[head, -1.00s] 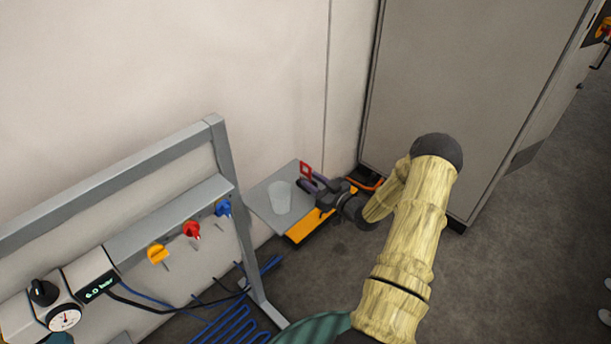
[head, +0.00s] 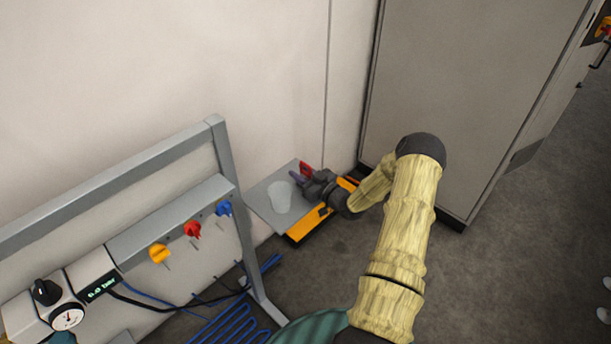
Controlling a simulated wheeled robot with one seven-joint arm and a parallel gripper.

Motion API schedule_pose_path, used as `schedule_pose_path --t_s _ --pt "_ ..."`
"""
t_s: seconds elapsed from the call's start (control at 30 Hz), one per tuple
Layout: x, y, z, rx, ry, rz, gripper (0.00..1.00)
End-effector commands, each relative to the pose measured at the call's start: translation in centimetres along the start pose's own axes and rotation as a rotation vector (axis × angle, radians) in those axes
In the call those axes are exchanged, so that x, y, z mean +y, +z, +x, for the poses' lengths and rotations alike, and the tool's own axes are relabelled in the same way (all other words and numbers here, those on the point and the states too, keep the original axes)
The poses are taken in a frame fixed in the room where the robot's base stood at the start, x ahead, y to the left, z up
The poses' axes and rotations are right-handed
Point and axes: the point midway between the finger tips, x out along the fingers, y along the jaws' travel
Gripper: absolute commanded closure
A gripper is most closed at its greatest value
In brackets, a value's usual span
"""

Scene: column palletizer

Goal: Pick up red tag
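The red tag (head: 306,168) shows as a small red piece just behind my gripper, above the back of a small grey shelf top (head: 263,198). My gripper (head: 299,181) is over the right part of that top, with its fingers pointing left and back towards the tag. The gripper hides the tag's lower part. I cannot tell whether the fingers touch the tag or are closed on it.
A yellow-orange base (head: 308,226) is below the top. A grey frame (head: 232,185) with blue, red and yellow valves stands left. A tall grey cabinet (head: 460,100) stands right. The wall is close behind.

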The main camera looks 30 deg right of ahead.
Motion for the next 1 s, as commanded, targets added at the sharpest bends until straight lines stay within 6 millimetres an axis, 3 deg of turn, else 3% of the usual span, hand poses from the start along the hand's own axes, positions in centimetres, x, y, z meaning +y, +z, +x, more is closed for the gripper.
schedule_pose_path --t_s 0.2,0.37,0.4,0.77,1.0 --pt "0.0 0.0 0.0 0.0 0.0 0.0 0.67" --pt "0.0 0.0 0.0 0.0 0.0 0.0 0.99" --pt "0.0 0.0 0.0 0.0 0.0 0.0 1.0" --pt "0.0 -0.2 0.0 0.0 0.0 -0.001 1.0" --pt "0.1 -1.5 -0.6 -0.002 0.002 -0.001 1.0"
